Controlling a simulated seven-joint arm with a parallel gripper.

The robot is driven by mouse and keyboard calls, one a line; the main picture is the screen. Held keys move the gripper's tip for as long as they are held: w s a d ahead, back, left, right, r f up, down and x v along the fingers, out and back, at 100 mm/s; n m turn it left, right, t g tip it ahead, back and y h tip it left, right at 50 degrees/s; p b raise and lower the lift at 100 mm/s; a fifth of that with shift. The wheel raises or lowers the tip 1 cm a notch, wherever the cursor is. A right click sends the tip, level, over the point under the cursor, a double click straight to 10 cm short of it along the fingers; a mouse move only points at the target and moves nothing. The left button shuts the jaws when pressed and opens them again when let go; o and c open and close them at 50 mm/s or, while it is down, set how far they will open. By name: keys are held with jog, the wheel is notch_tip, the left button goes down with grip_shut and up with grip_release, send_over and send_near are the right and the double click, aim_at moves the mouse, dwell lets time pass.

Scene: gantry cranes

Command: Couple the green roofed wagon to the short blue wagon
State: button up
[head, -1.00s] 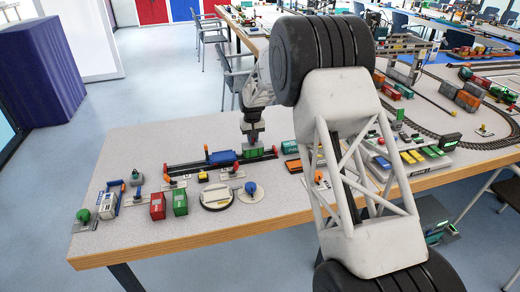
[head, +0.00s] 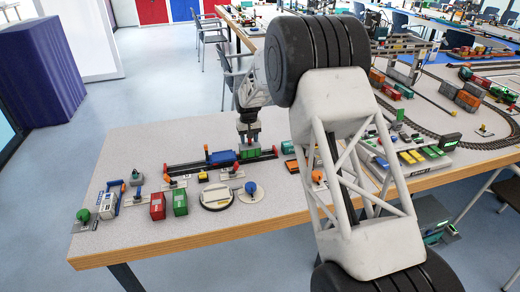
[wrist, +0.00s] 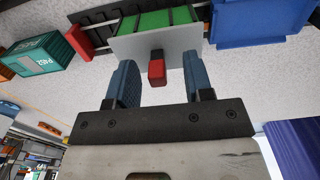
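The green roofed wagon (head: 250,154) stands on the dark track, just right of the short blue wagon (head: 222,157). In the wrist view the green roof (wrist: 155,18) shows behind a pale end plate with a red knob (wrist: 156,68). The blue wagon (wrist: 258,22) is close on its right there; whether the two are coupled I cannot tell. My gripper (head: 248,139) is over the green wagon. In the wrist view my gripper (wrist: 160,72) has its two blue fingers apart, on either side of the red knob, with gaps showing.
Red (head: 157,206) and green (head: 180,203) blocks and a white round turntable (head: 216,197) stand in front of the track. The tabletop front left of the turntable is mostly clear.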

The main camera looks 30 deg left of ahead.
dwell(0.3)
jog(key=shift+r, duration=3.45)
